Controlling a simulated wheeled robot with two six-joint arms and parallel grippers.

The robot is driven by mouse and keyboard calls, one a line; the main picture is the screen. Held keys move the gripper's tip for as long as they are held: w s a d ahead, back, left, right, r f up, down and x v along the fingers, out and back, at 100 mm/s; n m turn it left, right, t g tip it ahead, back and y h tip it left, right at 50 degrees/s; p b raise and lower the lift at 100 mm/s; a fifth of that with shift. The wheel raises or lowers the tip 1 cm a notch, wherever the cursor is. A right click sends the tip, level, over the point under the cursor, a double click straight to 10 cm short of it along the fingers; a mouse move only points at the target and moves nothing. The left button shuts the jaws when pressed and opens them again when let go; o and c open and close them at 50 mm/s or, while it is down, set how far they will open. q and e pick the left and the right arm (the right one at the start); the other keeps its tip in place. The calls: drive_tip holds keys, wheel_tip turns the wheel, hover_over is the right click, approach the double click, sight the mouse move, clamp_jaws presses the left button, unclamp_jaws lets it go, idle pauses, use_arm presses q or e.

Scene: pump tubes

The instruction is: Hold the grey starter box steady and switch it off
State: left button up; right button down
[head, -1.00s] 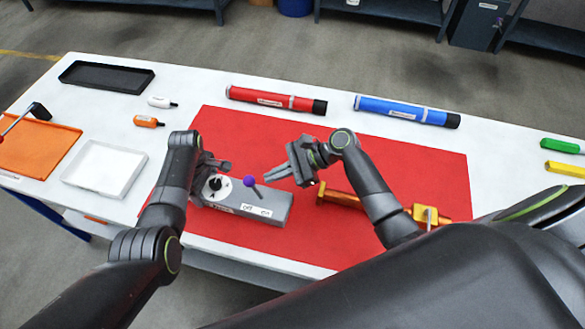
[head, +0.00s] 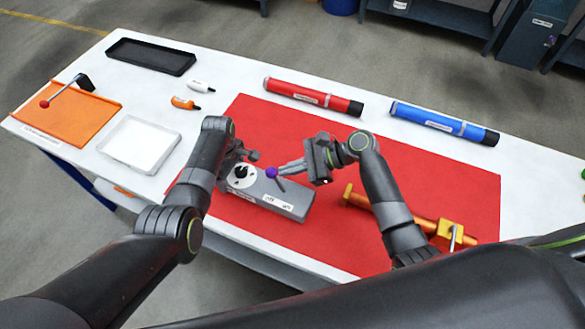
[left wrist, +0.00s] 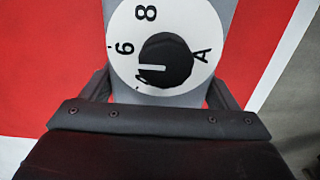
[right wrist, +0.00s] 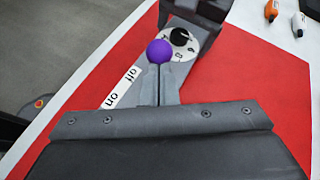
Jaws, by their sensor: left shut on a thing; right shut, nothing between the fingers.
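The grey starter box (head: 292,203) lies on the red mat, with a white dial and black knob (head: 242,177) at its left end. A lever with a purple ball (head: 271,172) leans toward the dial end; "off" and "on" labels (head: 272,198) are on its front side. My left gripper (head: 244,162) is shut on the box at the dial end; its fingers flank the dial in the left wrist view (left wrist: 165,62). My right gripper (head: 284,168) is shut and empty. In the right wrist view the purple ball (right wrist: 159,51) appears right at its fingertips; contact cannot be told.
A red tube (head: 312,97) and a blue tube (head: 443,122) lie behind the mat (head: 345,160). Trays and small bottles (head: 185,103) are at the left.

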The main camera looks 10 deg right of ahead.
use_arm(q)
drive_tip(key=shift+s+d, duration=0.2)
drive_tip(key=shift+d, duration=0.35)
use_arm(e)
drive_tip(key=shift+a+r, duration=0.15)
drive_tip(key=shift+s+d, duration=0.35)
drive_tip(key=shift+d, duration=0.05)
use_arm(q)
drive_tip(key=shift+a, duration=0.1)
use_arm(e)
drive_tip(key=shift+s+d+f, duration=0.15)
drive_tip(key=shift+d+f, duration=0.1)
drive_tip(key=shift+d, duration=0.2)
use_arm(q)
drive_tip(key=shift+w+a, duration=0.1)
use_arm(e)
drive_tip(key=f+v, duration=0.1)
drive_tip(key=v, duration=1.1)
drive_tip(key=shift+w+d+r, duration=0.15)
drive_tip(key=shift+w+d, duration=0.1)
drive_tip(key=shift+d, duration=0.3)
use_arm(q)
drive_tip(key=shift+a, duration=0.1)
drive_tip(key=o, duration=1.3)
drive_tip(key=shift+r, duration=0.15)
